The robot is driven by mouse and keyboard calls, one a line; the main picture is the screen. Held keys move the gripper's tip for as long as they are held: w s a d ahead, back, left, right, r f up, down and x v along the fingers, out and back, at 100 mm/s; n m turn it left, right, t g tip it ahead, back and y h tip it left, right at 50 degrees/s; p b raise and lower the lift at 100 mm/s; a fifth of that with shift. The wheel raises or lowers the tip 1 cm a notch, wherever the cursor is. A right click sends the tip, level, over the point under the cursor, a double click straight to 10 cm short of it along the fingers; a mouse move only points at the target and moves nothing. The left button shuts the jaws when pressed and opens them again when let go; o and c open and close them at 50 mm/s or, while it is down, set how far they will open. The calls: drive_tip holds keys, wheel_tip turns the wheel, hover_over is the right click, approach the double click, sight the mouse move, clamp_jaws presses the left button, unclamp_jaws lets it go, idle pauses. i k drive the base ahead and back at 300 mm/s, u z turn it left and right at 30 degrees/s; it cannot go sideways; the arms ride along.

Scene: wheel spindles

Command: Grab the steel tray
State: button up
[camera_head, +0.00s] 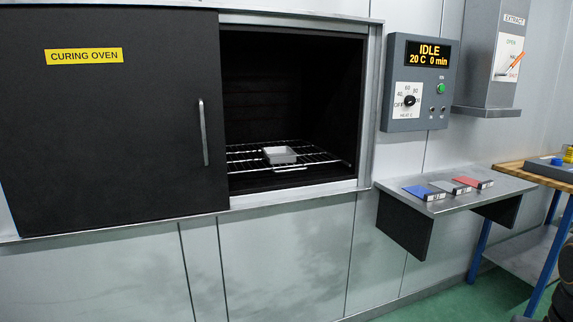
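A small, shallow, light grey steel tray (280,155) sits on the wire rack (318,160) inside the curing oven. It looks upright and near the front part of the rack. Its inside looks empty, though it is small in this view.
The black sliding door (110,140) covers the oven's left part; the right part is open. The control box (419,85) reads IDLE, 20 C, 0 min. A steel shelf (455,205) holds blue, grey and red items. A wooden-topped bench (530,172) stands at right.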

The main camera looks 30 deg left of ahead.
sight(275, 155)
drive_tip(key=u, duration=0.7)
drive_tip(key=i, duration=1.75)
drive_tip(key=u, duration=0.75)
